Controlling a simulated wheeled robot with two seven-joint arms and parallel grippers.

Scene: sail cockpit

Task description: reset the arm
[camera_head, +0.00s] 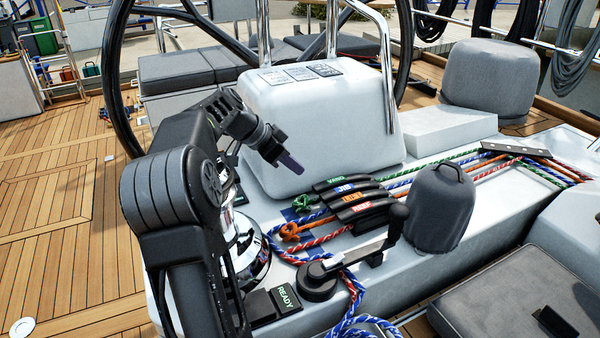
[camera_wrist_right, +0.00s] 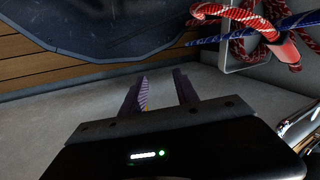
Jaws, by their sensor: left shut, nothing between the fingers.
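My left arm comes in from the left in the head view, and its gripper (camera_head: 291,164) hangs in the air in front of the white console pod (camera_head: 330,110). Its dark fingers are together with nothing between them. My right gripper (camera_wrist_right: 162,92) shows only in the right wrist view. Its two purplish fingers are apart and the gap between them is empty, over a pale grey surface. My right arm does not show in the head view.
Rope clutches (camera_head: 350,200) with coloured lines sit right of my left arm. A red rope (camera_wrist_right: 255,20) hangs in the wrist view. Deck planks (camera_head: 60,210) at left are mostly clear.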

